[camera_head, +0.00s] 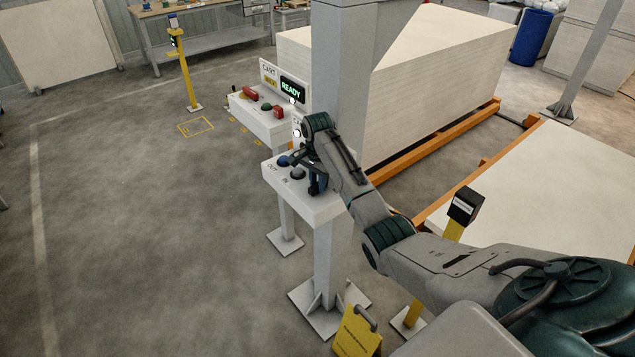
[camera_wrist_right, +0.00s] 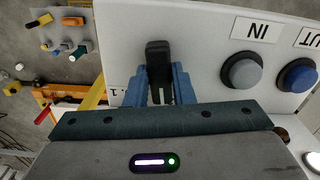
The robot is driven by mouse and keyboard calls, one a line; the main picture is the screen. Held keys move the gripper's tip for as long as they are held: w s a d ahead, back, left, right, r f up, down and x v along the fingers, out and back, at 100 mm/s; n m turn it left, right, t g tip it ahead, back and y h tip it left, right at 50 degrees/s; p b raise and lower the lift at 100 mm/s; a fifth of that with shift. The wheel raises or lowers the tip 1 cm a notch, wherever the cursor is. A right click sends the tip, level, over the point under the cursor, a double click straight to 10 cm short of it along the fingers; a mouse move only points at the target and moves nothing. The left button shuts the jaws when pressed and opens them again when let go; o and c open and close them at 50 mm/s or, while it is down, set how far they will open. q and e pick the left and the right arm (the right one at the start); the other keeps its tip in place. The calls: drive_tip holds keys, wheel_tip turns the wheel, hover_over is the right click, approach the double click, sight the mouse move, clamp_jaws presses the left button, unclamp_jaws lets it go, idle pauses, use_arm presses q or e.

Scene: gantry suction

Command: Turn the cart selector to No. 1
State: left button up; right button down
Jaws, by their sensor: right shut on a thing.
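The cart selector (camera_wrist_right: 157,58) is a black lever-like knob on a white panel (camera_wrist_right: 205,30) in the right wrist view. My right gripper (camera_wrist_right: 161,84) has its two blue fingers on either side of the knob and is shut on it. A label ending in "1" (camera_wrist_right: 117,91) shows beside the left finger, partly hidden. In the head view my right gripper (camera_head: 314,180) is at the white console (camera_head: 322,208), and the arm hides much of the selector area. My left gripper is not in view.
A grey button (camera_wrist_right: 242,70) marked IN and a blue button (camera_wrist_right: 299,75) sit beside the selector. Another console (camera_head: 262,122) carries a CART sign and a green READY display (camera_head: 291,89). A grey post (camera_head: 341,70) and a board stack (camera_head: 430,90) stand behind. Left floor is clear.

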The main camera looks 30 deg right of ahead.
drive_tip(key=m, duration=1)
drive_tip(key=shift+s+m, duration=0.1)
drive_tip(key=shift+m, duration=0.3)
idle(0.3)
drive_tip(key=c, duration=1.2)
unclamp_jaws()
drive_tip(key=shift+c, duration=0.2)
drive_tip(key=shift+r, duration=0.15)
